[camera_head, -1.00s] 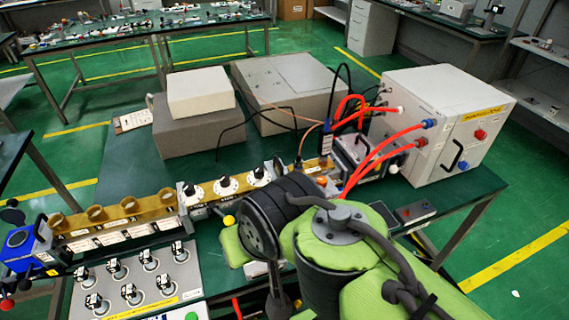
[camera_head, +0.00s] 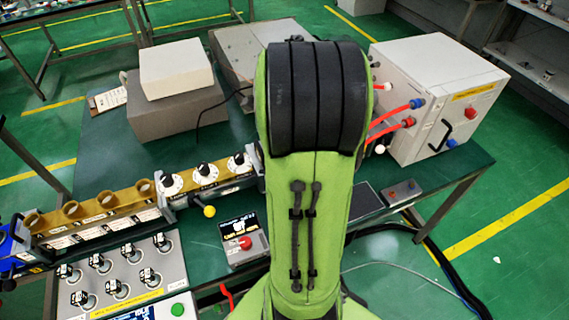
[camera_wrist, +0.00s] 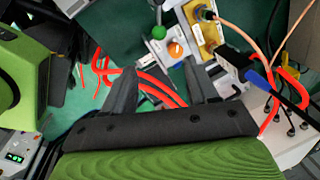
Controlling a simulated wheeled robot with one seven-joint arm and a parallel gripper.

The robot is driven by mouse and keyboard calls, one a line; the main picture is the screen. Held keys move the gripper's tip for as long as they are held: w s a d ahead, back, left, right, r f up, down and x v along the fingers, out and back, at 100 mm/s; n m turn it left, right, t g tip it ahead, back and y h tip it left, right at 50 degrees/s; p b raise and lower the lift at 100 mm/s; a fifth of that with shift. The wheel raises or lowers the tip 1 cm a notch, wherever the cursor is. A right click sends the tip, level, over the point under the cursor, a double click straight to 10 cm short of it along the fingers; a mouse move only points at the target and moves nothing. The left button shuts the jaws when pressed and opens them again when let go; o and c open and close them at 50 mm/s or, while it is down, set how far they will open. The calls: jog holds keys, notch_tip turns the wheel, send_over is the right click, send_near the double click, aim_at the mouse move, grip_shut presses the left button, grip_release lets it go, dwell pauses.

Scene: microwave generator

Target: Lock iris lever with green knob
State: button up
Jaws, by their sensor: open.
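The green knob (camera_wrist: 144,32) shows near the top of the wrist view, a small round ball on a lever. A white plate (camera_wrist: 157,50) with an orange round part (camera_wrist: 175,50) is just beside it. My gripper (camera_wrist: 160,82) is open, with its two dark fingers spread and nothing visible between them but the background. The knob lies beyond the fingertips, apart from them. In the head view my arm covers the middle of the bench, and neither the green knob nor my gripper's fingers can be seen there.
Red hoses (camera_wrist: 160,88) run behind the fingers, and a brass fitting (camera_wrist: 205,35) with a cable is right of the knob. In the head view a white box (camera_head: 435,95) with red hoses stands right of my arm. A yellow-knobbed lever (camera_head: 209,211) is to the left.

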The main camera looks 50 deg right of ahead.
jog(key=f+b, duration=0.1)
jog(key=f, duration=0.4)
jog(key=w+d+f+b, duration=0.1)
jog(key=f, duration=0.4)
jog(key=w+d+f+b, duration=0.1)
jog(key=f, duration=0.4)
jog(key=shift+f, duration=0.2)
grip_shut()
